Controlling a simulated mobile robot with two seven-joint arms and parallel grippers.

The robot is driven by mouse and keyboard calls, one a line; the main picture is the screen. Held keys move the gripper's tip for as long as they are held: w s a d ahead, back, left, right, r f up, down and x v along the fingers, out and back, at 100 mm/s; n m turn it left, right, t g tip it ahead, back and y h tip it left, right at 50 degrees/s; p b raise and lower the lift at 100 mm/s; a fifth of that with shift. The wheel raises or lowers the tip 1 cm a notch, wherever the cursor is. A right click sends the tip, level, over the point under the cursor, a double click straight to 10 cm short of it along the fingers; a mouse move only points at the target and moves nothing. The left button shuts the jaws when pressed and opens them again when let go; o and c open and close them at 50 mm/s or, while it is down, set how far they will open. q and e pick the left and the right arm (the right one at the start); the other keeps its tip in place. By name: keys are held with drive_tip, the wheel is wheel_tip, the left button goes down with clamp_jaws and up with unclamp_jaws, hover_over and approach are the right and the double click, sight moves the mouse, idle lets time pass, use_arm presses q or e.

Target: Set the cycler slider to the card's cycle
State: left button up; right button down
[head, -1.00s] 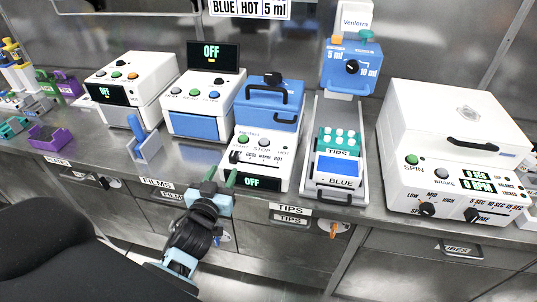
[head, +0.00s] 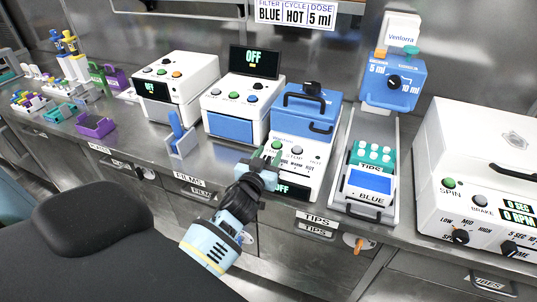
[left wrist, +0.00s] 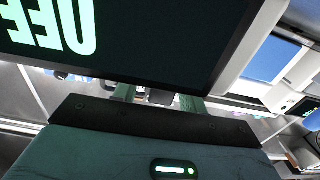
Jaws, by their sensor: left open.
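The card (head: 296,14) on the back wall reads FILTER BLUE, CYCLE HOT, DOSE 5 ml. The cycler (head: 313,155) is a white unit with a blue handled lid, buttons on its sloped front and a dark display (head: 291,190) reading OFF. In the left wrist view a dark OFF display (left wrist: 150,35) looms large and upside down. My left gripper (head: 268,158) is open and empty at the left side of the cycler's front panel. It covers the left part of the slider scale, so the slider knob is hidden. My right gripper is not in view.
Left of the cycler are a white device with a blue front (head: 236,106) and a blue rack (head: 178,132). Right of it stand a tip box (head: 372,157) on a tray, a blue dispenser (head: 393,82) and a white centrifuge (head: 480,150). The counter's front edge runs below.

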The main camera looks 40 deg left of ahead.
use_arm(q)
drive_tip(key=shift+w, duration=0.2)
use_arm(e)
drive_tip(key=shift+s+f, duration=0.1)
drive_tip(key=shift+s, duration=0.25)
use_arm(q)
clamp_jaws()
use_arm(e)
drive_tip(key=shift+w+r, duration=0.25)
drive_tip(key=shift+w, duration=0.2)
